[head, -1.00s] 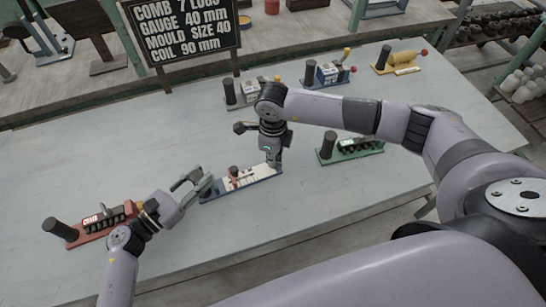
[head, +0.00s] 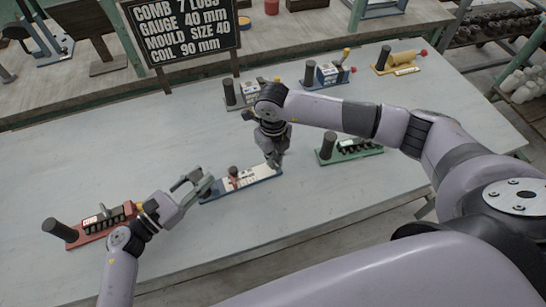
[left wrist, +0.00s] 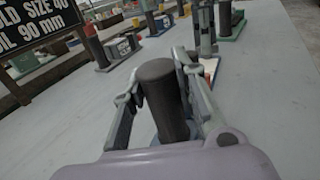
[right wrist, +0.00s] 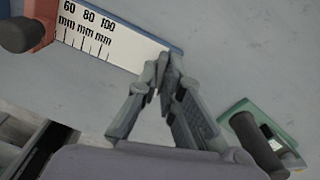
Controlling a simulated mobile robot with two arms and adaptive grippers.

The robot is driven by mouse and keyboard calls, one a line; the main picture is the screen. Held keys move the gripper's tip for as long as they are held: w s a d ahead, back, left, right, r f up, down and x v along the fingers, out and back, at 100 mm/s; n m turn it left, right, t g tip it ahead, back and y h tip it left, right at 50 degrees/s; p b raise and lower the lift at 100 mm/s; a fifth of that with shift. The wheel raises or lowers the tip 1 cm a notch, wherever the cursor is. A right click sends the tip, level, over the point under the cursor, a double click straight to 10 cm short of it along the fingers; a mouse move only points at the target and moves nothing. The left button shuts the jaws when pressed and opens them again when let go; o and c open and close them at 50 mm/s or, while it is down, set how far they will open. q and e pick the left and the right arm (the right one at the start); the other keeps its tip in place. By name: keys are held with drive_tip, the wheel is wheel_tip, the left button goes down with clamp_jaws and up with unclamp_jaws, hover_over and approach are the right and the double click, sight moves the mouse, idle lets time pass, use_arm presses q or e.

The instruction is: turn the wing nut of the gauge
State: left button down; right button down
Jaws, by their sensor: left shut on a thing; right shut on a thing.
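The gauge (head: 248,184) lies on the table, with a blue base, a white scale and a red slider (head: 234,173). Its scale (right wrist: 98,38) shows mm marks in the right wrist view. My left gripper (head: 200,182) is shut on the gauge's dark upright post (left wrist: 165,100), with one finger on each side. My right gripper (head: 276,163) points down at the gauge's right end. Its fingertips (right wrist: 163,80) are close together there in the right wrist view, shut on a small part, apparently the wing nut, which they mostly hide.
A red tool (head: 95,230) lies at the left, and a green one (head: 350,150) right of the gauge. Grey (head: 245,93), blue (head: 328,75) and yellow (head: 400,63) tools stand behind. A sign (head: 182,30) stands at the back. The table's front is clear.

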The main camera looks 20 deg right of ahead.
idle(0.3)
drive_tip(key=c, duration=1.8)
unclamp_jaws()
drive_tip(key=shift+o, duration=0.2)
wheel_tip(320, 180, up, 12)
use_arm(q)
drive_tip(key=c, duration=1.2)
unclamp_jaws()
